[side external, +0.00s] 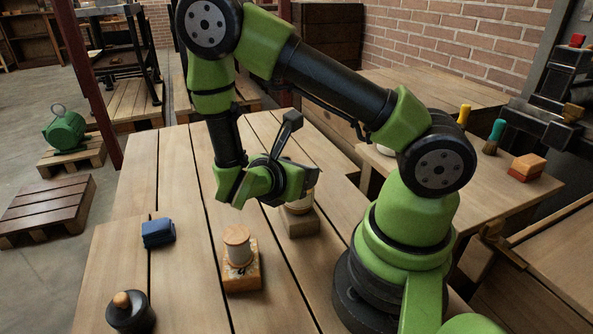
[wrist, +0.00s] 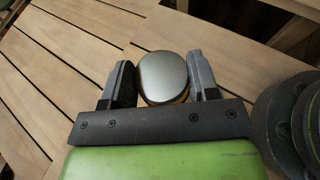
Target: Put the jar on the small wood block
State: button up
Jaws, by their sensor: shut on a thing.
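The jar (wrist: 162,76) has a round grey lid and sits between the two dark fingers of my gripper (wrist: 163,80) in the wrist view. In the side view the jar (side external: 299,205) is partly hidden by my gripper (side external: 300,184), which is shut on it from above. A small brownish wood block (side external: 302,224) is directly below the jar in the side view. The jar looks upright, and its base appears at the block's top; I cannot tell whether they touch. In the wrist view the block is hidden.
A blue object (side external: 158,232) and a dark round pot-like object (side external: 130,311) are farther left. The slatted table (side external: 185,190) has free room around them.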

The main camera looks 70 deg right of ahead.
jog(key=shift+f, duration=0.15)
jog(key=o, duration=1)
jog(key=shift+o, duration=0.2)
jog(key=shift+a+r, duration=0.15)
jog(key=shift+r, duration=0.1)
jog(key=v, duration=1.2)
jog(key=s+a+r+m+t+y, duration=0.1)
jog(key=s+r+m+t+y, duration=0.2)
jog(key=r+m+y, duration=0.4)
jog(key=s+r+m+t+y, duration=0.4)
jog(key=r+m+t+y, duration=0.2)
jog(key=m, duration=0.7)
jog(key=shift+s+a+r+y, duration=0.35)
jog(key=shift+a+r+y, duration=0.05)
jog(key=shift+r+y, duration=0.8)
